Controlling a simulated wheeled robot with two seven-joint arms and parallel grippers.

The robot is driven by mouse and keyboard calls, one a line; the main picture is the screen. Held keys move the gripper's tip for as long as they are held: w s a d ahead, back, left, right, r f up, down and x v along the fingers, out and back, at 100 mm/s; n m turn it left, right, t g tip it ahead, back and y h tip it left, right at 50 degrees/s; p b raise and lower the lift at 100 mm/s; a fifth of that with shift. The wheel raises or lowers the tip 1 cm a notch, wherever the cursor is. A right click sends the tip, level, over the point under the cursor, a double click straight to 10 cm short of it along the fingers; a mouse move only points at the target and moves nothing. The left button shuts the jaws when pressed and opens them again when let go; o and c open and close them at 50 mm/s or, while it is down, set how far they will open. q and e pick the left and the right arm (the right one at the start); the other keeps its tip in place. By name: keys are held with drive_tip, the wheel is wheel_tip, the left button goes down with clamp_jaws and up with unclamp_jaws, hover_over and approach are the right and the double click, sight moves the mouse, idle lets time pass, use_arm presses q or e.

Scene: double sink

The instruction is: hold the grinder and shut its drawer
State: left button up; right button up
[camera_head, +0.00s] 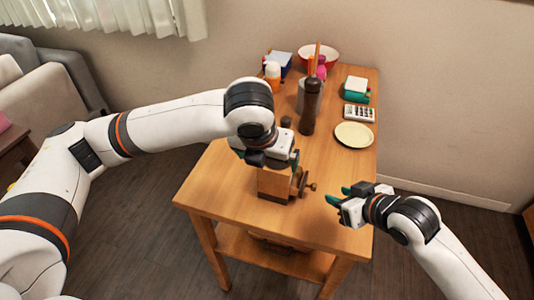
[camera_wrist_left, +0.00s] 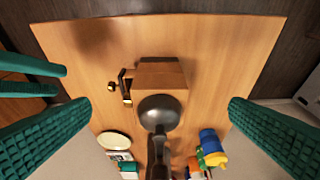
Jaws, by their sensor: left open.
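The grinder (camera_head: 272,184) is a wooden box standing near the table's front edge. In the left wrist view its box (camera_wrist_left: 158,72) has a dark round top (camera_wrist_left: 158,108). The drawer (camera_wrist_left: 126,86) sticks out from one side, with a brass knob (camera_wrist_left: 111,86); in the head view the knob (camera_head: 313,186) points right. My left gripper (camera_wrist_left: 160,103) is open above the grinder, its green fingers wide apart on either side and not touching it. It hides the grinder's upper part in the head view. My right gripper (camera_head: 338,195) is open and empty, right of the knob and apart from it.
A tall dark brown mill (camera_head: 309,108) stands behind the grinder. A pale yellow plate (camera_head: 354,135), a calculator (camera_head: 359,113), a red-rimmed bowl (camera_head: 320,54) and an orange-and-white bottle (camera_head: 272,74) are farther back. The wooden table (camera_head: 215,185) is clear left of the grinder.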

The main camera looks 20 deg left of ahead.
sight(273, 174)
use_arm(q)
drive_tip(key=x, duration=1.1)
drive_tip(key=shift+w+f, duration=0.1)
drive_tip(key=shift+f, duration=0.2)
drive_tip(key=shift+c, duration=0.2)
drive_tip(key=c, duration=1.2)
drive_tip(key=o, duration=0.5)
drive_tip(key=c, duration=0.3)
